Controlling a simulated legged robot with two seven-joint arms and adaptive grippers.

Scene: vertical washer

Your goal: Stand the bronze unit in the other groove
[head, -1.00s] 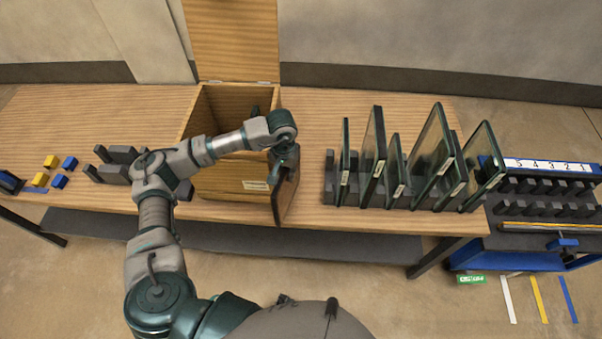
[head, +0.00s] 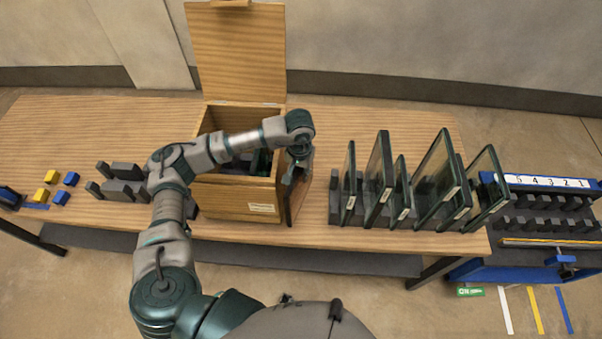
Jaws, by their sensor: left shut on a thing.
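My left gripper (head: 297,172) is shut on a thin brown panel, the bronze unit (head: 301,190), and holds it upright and nearly edge-on. The panel is just right of the wooden box's front corner; whether it touches the box or table is unclear. A dark rack (head: 334,207) on the right of the table holds several upright dark-framed glass panels (head: 435,180). Dark slotted blocks (head: 118,190) lie left of the box, partly behind my left arm. I cannot tell which groove is the other one. My right gripper is not in view.
The open wooden box (head: 235,198), lid raised, has dark and green items inside. Yellow blocks (head: 52,177) and blue blocks (head: 71,179) lie at the far left. A blue numbered cart (head: 510,270) stands right of the table. Bare tabletop shows behind the racks.

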